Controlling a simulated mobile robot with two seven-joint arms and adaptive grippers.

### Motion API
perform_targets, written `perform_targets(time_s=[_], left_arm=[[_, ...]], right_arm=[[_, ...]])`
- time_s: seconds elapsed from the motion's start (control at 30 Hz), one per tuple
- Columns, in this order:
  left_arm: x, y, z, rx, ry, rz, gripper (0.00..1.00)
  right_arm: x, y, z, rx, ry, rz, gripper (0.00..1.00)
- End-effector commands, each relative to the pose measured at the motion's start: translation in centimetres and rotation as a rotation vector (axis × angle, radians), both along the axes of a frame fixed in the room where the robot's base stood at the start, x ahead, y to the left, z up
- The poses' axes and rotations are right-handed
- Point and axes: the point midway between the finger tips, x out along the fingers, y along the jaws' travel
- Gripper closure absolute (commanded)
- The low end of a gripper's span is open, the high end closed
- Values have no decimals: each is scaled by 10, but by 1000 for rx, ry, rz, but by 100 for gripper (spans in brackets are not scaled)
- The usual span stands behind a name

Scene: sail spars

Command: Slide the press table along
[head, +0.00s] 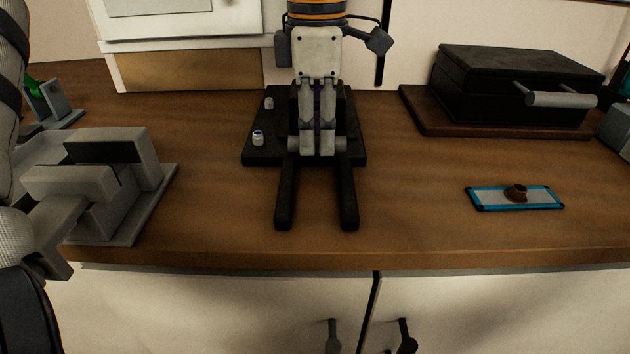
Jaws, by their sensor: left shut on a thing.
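My left gripper (95,165) comes in from the left edge with blocky grey fingers. It is shut on the upright grey block of a stand whose flat grey base plate (145,217) rests on the counter near its front left. I take this stand for the press table, but the picture does not make that certain. The fingers hide much of the block, so the exact contact is hard to see. My right gripper does not show.
A black lidded box (500,85) and a blue-framed plate (490,197) are at right. A small grey stand (60,108) is behind left. Wood between them is bare.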

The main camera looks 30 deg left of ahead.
Motion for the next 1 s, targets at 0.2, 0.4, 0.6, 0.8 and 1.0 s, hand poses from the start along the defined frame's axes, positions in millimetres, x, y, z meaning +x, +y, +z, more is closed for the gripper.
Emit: perform_targets(time_s=[0.2, 0.4, 0.6, 0.8, 1.0], left_arm=[[-15, -7, -12, 1, 30, 0, 100], [-27, -15, -14, 2, 34, -1, 100], [-39, -22, -14, 2, 34, 1, 100], [-51, -30, -14, 1, 36, 1, 100], [-62, -37, -14, 1, 36, 0, 100]], right_arm=[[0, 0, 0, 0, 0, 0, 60], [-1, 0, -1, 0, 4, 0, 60], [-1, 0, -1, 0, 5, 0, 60], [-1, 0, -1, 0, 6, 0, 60], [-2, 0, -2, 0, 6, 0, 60]])
